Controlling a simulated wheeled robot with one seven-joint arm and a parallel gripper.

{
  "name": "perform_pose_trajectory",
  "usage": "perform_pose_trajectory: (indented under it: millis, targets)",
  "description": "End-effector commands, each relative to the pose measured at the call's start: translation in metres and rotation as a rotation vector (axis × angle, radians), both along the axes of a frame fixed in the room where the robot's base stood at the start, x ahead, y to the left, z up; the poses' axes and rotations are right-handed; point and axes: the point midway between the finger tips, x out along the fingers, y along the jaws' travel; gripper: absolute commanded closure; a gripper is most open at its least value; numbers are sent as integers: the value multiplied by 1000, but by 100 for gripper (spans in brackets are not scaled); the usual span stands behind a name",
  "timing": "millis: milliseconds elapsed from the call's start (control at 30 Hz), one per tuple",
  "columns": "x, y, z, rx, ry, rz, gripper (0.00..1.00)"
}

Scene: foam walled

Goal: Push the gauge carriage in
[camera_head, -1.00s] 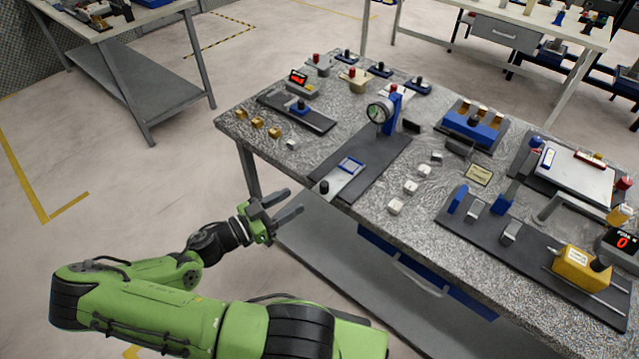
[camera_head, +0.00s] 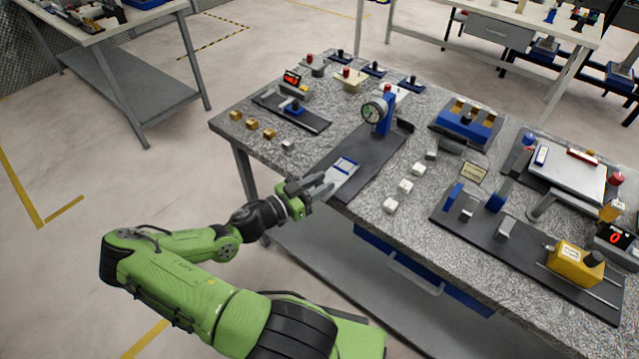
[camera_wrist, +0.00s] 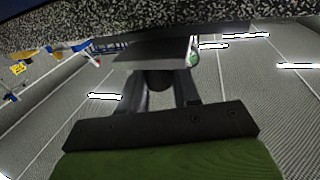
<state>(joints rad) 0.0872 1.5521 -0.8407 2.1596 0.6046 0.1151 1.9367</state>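The gauge (camera_head: 378,112) is a round dial on a blue post at the back of a dark base plate (camera_head: 372,158). The gauge carriage (camera_head: 345,167) is a light grey slide with a blue-edged frame, at the front end of that plate. My gripper (camera_head: 324,184) is at the carriage's front end, over the table edge. In the wrist view, the carriage's black knob (camera_wrist: 160,80) sits between my two spread fingers (camera_wrist: 160,96). I cannot tell whether either finger touches it. In the head view my gripper hides the knob.
White blocks (camera_head: 405,186) stand right of the base plate, and brass blocks (camera_head: 252,124) stand to its left. A long dark fixture with a yellow box (camera_head: 574,263) lies at the right. The floor left of the table is clear.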

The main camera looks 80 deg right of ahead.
Motion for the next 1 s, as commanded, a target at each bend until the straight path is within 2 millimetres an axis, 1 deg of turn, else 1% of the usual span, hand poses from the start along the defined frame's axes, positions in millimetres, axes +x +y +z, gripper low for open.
perform_pose_trajectory:
  millis: [33, 100, 133, 367, 467, 600, 733, 833, 1000]
  targets:
    - [0, 0, 0, 0, 0, 0, 87]
    - [0, 0, 0, 0, 0, 0, 98]
    - [0, 0, 0, 0, 0, 0, 100]
    - [-1, -2, -1, -1, -1, -1, 100]
    - [-7, -15, -3, -1, -4, -3, 100]
    - [-21, -47, -4, -2, -5, -5, 100]
    - [-30, -71, -4, 0, -5, -2, 100]
    - [-35, -80, -2, 0, -1, -1, 100]
    - [-35, -83, -1, 1, 1, 2, 100]
